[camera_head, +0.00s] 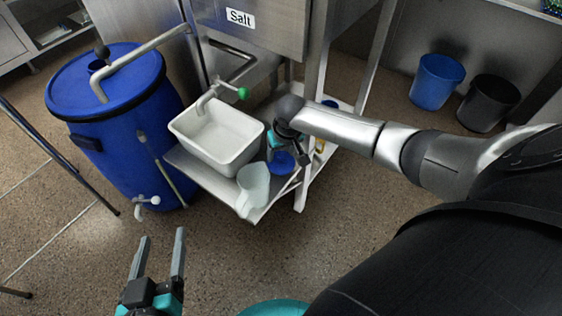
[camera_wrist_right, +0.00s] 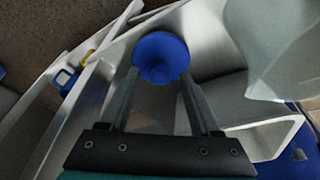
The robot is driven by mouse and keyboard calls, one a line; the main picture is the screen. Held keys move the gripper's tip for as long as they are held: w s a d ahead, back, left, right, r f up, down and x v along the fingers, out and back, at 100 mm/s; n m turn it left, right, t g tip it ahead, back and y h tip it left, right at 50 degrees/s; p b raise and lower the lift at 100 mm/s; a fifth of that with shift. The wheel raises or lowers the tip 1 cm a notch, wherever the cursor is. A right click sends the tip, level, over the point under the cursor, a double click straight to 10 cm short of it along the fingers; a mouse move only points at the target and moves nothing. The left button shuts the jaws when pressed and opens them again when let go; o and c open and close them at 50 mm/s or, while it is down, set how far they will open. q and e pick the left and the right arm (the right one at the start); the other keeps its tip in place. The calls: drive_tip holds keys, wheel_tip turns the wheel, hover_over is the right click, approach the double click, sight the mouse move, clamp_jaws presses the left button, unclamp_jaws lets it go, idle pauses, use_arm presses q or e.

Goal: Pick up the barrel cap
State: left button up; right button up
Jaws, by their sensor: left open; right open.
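A round blue piece with a dished top, which looks like the barrel cap (camera_wrist_right: 161,55), sits on the grey shelf beside the white jug. It also shows in the head view (camera_head: 282,163), just below my right gripper (camera_head: 287,148). In the right wrist view my right gripper (camera_wrist_right: 159,78) is open, with one fingertip on each side of the cap's lower part; I cannot tell whether they touch it. The blue barrel (camera_head: 115,125) stands at the left with its lid on. My left gripper (camera_head: 161,238) is open and empty over the floor.
A white tub (camera_head: 220,162) and a translucent jug (camera_head: 253,188) stand on the shelf (camera_head: 192,168), close to the cap. The jug also shows in the wrist view (camera_wrist_right: 280,45). A blue bin (camera_head: 436,82) and a black bin (camera_head: 487,102) stand at the back right.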

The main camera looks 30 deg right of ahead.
clamp_jaws()
idle(0.5)
idle(0.9)
